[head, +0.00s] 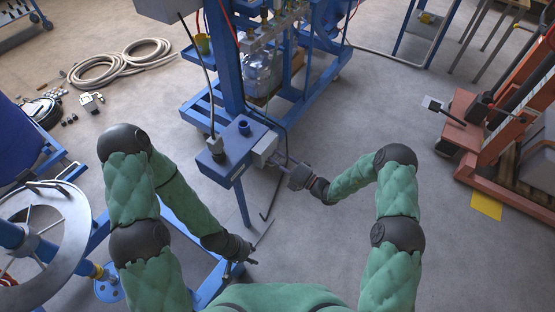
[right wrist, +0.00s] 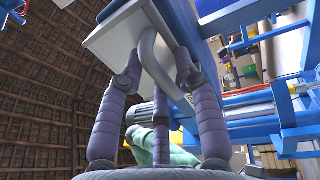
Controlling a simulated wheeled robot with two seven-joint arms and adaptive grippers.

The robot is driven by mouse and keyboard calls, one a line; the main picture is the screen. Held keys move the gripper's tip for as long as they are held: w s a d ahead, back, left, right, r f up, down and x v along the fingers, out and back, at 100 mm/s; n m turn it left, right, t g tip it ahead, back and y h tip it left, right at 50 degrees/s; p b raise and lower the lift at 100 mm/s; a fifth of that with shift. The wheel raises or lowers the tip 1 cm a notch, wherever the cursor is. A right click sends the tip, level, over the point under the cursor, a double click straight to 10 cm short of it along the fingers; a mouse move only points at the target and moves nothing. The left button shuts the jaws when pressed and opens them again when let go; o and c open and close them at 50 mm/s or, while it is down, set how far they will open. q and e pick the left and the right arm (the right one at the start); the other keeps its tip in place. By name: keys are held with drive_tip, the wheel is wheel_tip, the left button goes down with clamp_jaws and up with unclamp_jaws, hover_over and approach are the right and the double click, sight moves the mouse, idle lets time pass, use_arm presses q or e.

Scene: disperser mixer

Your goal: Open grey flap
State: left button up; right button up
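The grey flap shows as a light grey box-like cover (head: 264,149) on the right side of the blue control box (head: 234,146). In the right wrist view its pale flat face (right wrist: 112,43) fills the upper middle, with a curved grey handle (right wrist: 149,57) on it. My right gripper (head: 285,164) is right at this cover. Its fingers (right wrist: 157,72) are spread on both sides of the handle, with gaps visible; contact cannot be told. My left gripper (head: 252,258) hangs low near the blue frame, away from the flap; its fingers are too small to judge.
The blue machine frame (head: 236,60) rises behind the box. A large handwheel (head: 38,235) is at the lower left. An orange lift truck (head: 490,140) stands at the right. A coiled hose (head: 122,60) lies at the upper left. The floor to the right of the box is clear.

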clamp_jaws()
wheel_tip(320, 180, up, 12)
drive_tip(key=g+h+p, duration=0.7)
drive_tip(key=h+p, duration=0.3)
drive_tip(key=p, duration=1.7)
drive_tip(key=shift+s+d+r, duration=0.2)
drive_tip(key=shift+s+d, duration=0.05)
drive_tip(key=shift+d, duration=0.2)
drive_tip(key=shift+r, duration=0.1)
